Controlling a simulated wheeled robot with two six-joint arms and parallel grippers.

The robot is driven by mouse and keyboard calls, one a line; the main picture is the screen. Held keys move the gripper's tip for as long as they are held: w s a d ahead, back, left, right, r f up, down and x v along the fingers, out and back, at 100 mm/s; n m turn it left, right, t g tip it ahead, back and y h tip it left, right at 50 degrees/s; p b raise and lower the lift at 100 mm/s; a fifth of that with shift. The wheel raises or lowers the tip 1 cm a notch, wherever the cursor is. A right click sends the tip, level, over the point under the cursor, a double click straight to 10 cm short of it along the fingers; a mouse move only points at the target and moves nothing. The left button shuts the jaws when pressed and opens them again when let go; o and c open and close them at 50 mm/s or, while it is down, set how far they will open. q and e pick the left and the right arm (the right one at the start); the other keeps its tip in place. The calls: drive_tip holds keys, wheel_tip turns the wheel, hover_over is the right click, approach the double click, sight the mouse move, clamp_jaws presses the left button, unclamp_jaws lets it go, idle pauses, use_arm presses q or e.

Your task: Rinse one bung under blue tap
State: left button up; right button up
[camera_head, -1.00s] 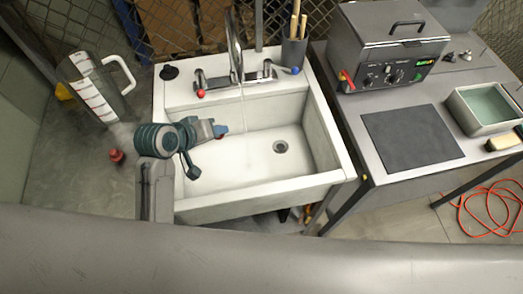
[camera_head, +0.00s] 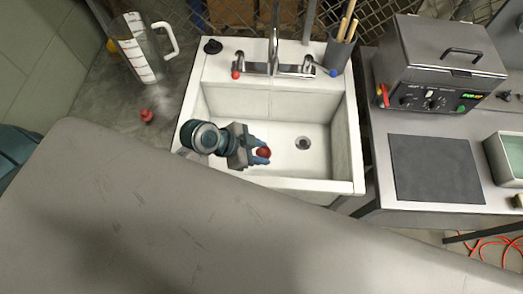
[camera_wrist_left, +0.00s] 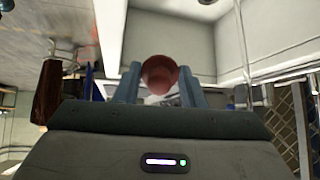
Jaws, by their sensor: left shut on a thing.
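My left gripper (camera_head: 262,153) is shut on a red bung (camera_head: 265,152), held over the white sink basin, left of the drain. In the left wrist view the bung (camera_wrist_left: 159,75) sits between the two blue fingers. The chrome tap (camera_head: 274,45) stands at the back of the sink, with a red knob (camera_head: 236,75) on its left and a blue knob (camera_head: 333,73) on its right. Whether water runs from the spout now is unclear. Another red bung (camera_head: 147,116) stands on the grey counter at left. My right gripper is not in view.
A measuring jug (camera_head: 138,50) stands on the left counter. A dark round piece (camera_head: 213,46) sits on the sink's back left corner. A holder with wooden handles (camera_head: 339,50) is at the back right. A lidded metal bath (camera_head: 445,65) stands on the right bench.

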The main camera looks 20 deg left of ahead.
use_arm(q)
drive_tip(key=w+a+f+b, duration=0.1)
drive_tip(key=w+a+b, duration=0.1)
drive_tip(key=w, duration=0.4)
drive_tip(key=w+a+f+b, duration=0.1)
drive_tip(key=w+f+b, duration=0.1)
drive_tip(key=w, duration=0.4)
drive_tip(key=shift+w+a+b, duration=0.35)
drive_tip(key=shift+a+b, duration=0.05)
drive_tip(key=shift+b, duration=0.4)
drive_tip(key=shift+r+p, duration=0.1)
drive_tip(key=shift+p, duration=0.7)
idle(4.6)
